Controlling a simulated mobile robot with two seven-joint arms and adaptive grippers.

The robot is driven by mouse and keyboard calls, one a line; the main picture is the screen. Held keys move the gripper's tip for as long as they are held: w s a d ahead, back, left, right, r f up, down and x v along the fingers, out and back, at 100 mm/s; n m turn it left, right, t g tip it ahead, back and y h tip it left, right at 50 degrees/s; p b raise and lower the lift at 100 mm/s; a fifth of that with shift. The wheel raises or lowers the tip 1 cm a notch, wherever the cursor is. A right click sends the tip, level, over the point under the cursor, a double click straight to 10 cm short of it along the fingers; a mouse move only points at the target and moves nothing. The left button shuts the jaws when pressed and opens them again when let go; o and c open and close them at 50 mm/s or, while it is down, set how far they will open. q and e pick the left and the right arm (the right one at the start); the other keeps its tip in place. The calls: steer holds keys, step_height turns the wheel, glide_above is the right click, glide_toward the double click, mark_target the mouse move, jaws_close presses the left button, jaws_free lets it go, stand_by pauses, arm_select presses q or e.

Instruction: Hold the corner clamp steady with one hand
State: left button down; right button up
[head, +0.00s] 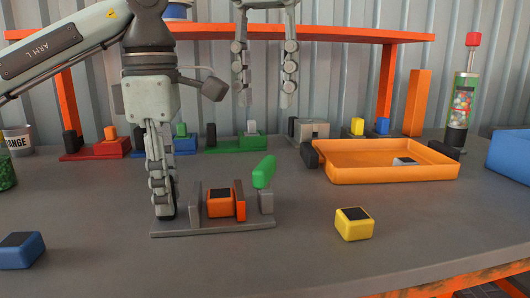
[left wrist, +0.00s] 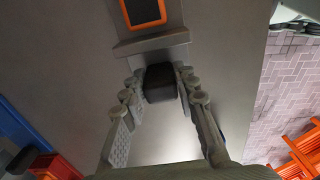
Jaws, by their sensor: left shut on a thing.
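The corner clamp has a flat grey base plate (head: 215,229) on the table, with upright grey and orange-brown jaws and a green lever (head: 264,172) raised and tilted at its right end. An orange block with a black top (head: 219,203) sits between the jaws; it also shows at the top of the left wrist view (left wrist: 143,12). My left gripper (head: 165,212) points down at the plate's left end, shut on the clamp's dark block (left wrist: 160,82), which its fingers mostly hide in the head view. My right gripper (head: 265,97) hangs open and empty above the table's back, fingers wide apart.
A yellow block (head: 354,226) lies right of the clamp, a blue block (head: 20,253) at front left. An orange tray (head: 395,173) holds a small pale block. Red (head: 95,150) and green (head: 238,145) fixtures stand behind, below an orange shelf (head: 330,33). The front middle is clear.

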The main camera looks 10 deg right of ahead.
mark_target(265, 162)
step_height(265, 162, down, 10)
steer(key=shift+r, duration=0.25)
steer(key=shift+c, duration=0.3)
jaws_close()
